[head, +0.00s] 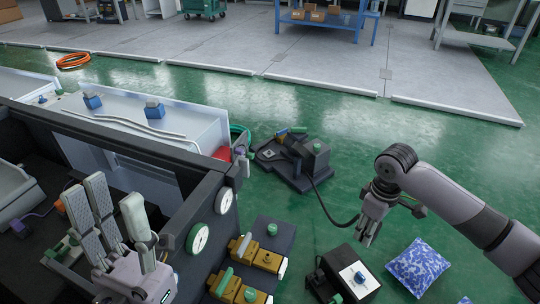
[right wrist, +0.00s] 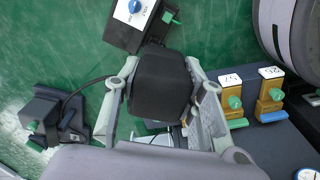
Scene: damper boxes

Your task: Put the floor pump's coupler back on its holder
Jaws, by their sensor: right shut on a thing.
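The floor pump (head: 296,160) is a dark grey unit with a green knob, on the green floor at the middle of the head view. It also shows at the left of the right wrist view (right wrist: 45,112). Its black hose (head: 331,212) runs to my right gripper (head: 370,232). In the right wrist view, my right gripper (right wrist: 160,112) is shut on a black block, the coupler (right wrist: 160,82), held between its fingers. The gripper is apart from the pump, to its right. I cannot make out the holder. My left gripper (head: 105,200) is open and empty at lower left.
A dark box with a blue knob (head: 358,277) stands below my right gripper, beside a blue patterned cushion (head: 417,267). Yellow valve blocks (head: 240,248) and round gauges (head: 197,238) are at lower middle. A dark-framed bench (head: 160,152) fills the left.

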